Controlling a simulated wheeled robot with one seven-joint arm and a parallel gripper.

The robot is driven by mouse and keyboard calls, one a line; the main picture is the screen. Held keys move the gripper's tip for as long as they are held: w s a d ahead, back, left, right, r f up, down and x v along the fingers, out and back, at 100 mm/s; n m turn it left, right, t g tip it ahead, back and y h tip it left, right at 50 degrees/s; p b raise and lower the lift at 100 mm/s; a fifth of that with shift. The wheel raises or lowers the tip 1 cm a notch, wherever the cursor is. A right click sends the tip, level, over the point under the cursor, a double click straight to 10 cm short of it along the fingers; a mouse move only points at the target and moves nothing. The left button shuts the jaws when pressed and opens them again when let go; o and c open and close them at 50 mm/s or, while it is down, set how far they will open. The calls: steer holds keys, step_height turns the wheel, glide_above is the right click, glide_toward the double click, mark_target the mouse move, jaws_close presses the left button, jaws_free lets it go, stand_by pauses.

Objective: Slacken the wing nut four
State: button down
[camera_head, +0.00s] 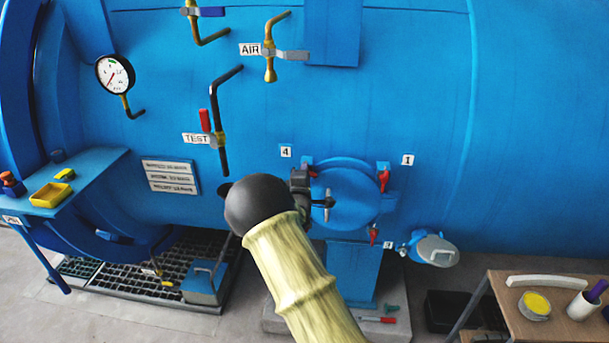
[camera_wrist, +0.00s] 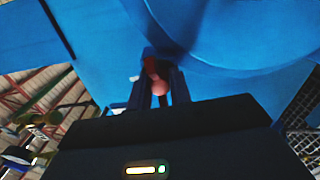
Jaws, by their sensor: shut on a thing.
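A round blue hatch door (camera_head: 350,200) sits low on the blue vessel, with a grey handle at its middle. The label "4" (camera_head: 286,151) marks its upper left. Beside it a little red of wing nut four (camera_head: 312,172) shows past my gripper (camera_head: 304,182). In the wrist view my gripper (camera_wrist: 160,92) has its fingers closed around the dark red wing nut (camera_wrist: 153,68), close against the blue metal. A pale pinkish rounded end shows between the fingers. Most of the nut is hidden by my arm and fingers.
A red wing nut (camera_head: 384,180) stands by the label "1" (camera_head: 407,160), another (camera_head: 374,235) at the lower right. A blue shelf (camera_head: 85,185) with a yellow tray is at left. A wooden table (camera_head: 550,300) is at lower right. Valves and a gauge (camera_head: 115,74) are above.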

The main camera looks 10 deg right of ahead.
steer(key=n, duration=0.2)
steer(key=n+b, duration=0.1)
steer(key=n, duration=0.2)
steer(key=shift+a+f+n, duration=0.15)
steer(key=shift+n, duration=0.15)
steer(key=n+b, duration=0.2)
steer(key=n, duration=0.3)
stand_by(0.4)
steer(key=c, duration=1.3)
jaws_free()
steer(key=shift+s, duration=0.15)
steer(key=b+v, duration=0.4)
steer(key=v, duration=1.3)
